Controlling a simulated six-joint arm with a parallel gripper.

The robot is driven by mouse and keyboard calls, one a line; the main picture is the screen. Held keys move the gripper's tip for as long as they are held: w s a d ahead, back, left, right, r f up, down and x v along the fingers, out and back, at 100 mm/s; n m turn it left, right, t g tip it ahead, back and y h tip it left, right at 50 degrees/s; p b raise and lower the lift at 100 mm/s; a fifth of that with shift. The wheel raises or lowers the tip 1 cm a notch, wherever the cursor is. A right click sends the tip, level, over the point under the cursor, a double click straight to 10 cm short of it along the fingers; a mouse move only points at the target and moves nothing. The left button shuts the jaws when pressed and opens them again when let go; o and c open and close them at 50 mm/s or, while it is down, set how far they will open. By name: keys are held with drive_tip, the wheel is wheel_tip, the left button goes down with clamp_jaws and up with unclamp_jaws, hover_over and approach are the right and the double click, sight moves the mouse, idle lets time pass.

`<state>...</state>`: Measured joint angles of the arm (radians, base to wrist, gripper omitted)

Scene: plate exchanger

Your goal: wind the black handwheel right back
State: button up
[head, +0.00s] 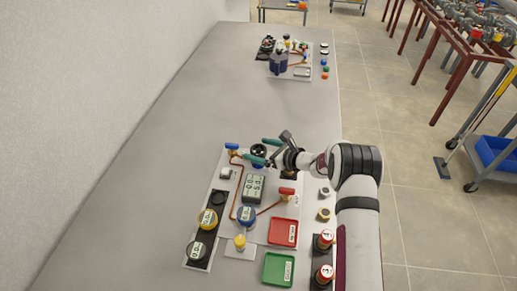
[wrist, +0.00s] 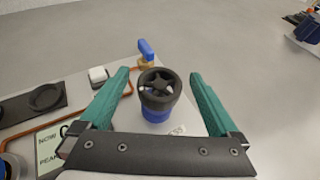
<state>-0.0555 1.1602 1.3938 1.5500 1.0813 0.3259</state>
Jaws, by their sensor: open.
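The black handwheel (wrist: 159,83) is a spoked wheel on a blue body (wrist: 156,114), upright in the middle of the wrist view. It also shows in the head view, where the handwheel (head: 258,149) is at the far end of the near panel. My gripper (wrist: 160,80) is open, with one green finger on each side of the handwheel and visible gaps between them. In the head view my gripper (head: 264,151) is at the handwheel, and one finger partly hides the blue body.
A blue-handled valve (wrist: 147,50) stands just beyond the handwheel. The grey table (head: 150,150) is bare left of the panel.

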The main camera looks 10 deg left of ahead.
drive_tip(key=shift+w+a+f, duration=0.15)
drive_tip(key=shift+a, duration=0.1)
drive_tip(key=c, duration=1.4)
drive_tip(key=shift+w+n+g+y, duration=0.1)
drive_tip(key=shift+n+g+y, duration=0.4)
drive_tip(key=shift+n+g, duration=0.5)
drive_tip(key=shift+n+g+y, duration=0.4)
drive_tip(key=shift+n+g, duration=0.9)
drive_tip(key=shift+g, duration=0.3)
drive_tip(key=o, duration=1.4)
